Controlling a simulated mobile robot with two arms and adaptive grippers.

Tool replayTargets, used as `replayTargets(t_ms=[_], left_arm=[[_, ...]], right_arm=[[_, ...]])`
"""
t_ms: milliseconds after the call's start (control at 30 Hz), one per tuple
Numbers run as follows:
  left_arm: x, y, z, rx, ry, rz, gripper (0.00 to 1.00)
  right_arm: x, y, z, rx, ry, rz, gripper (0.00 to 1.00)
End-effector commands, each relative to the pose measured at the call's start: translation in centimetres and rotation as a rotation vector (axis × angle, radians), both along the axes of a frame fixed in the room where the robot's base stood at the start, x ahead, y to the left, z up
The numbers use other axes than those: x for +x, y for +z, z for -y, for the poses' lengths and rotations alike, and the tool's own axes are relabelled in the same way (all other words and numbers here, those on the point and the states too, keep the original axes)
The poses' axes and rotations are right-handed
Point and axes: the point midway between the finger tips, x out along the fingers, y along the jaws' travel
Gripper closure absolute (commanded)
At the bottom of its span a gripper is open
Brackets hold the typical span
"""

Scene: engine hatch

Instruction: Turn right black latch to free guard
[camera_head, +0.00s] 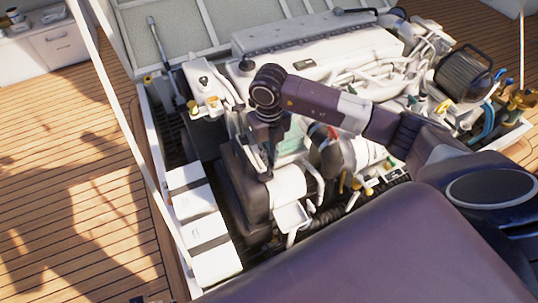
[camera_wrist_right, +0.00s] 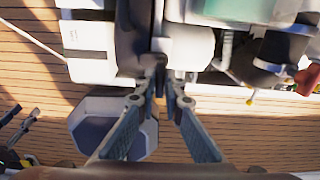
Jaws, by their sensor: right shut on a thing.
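My right gripper (camera_head: 267,172) reaches down at the front of the white engine (camera_head: 330,60). In the right wrist view its two fingers (camera_wrist_right: 166,84) come close together at a small black latch (camera_wrist_right: 156,60) and are shut on it. The latch sits between a dark guard (camera_wrist_right: 133,40) and a white part of the engine (camera_wrist_right: 187,47). In the head view the dark guard (camera_head: 240,180) stands at the engine's near left end. The latch is hidden by the gripper there, so its turn angle cannot be told. My left gripper is not in view.
White boxes with dark bands (camera_head: 199,228) line the left of the hatch. A black cylindrical filter (camera_head: 463,75) and hoses stand at the right. A thin white post (camera_head: 125,125) crosses the left side. The wooden deck (camera_head: 60,200) is open at the left.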

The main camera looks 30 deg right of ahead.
Motion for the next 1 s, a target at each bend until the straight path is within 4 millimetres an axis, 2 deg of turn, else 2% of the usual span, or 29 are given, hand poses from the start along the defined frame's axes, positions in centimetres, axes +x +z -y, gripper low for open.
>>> replayTargets(t_ms=[200, 667, 967, 1000], left_arm=[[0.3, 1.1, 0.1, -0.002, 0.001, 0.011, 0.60], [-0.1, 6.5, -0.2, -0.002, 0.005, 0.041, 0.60], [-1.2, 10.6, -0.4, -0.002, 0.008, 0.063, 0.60], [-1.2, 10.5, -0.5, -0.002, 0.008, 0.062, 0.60]], right_arm=[[0.0, 0.0, 0.0, -0.001, 0.114, 0.000, 1.00], [0.1, -0.1, 0.1, -0.002, 0.532, 0.001, 1.00], [0.1, -0.1, 0.0, -0.001, 0.818, 0.003, 1.00], [0.1, -0.1, 0.1, -0.002, 0.856, 0.003, 1.00]])
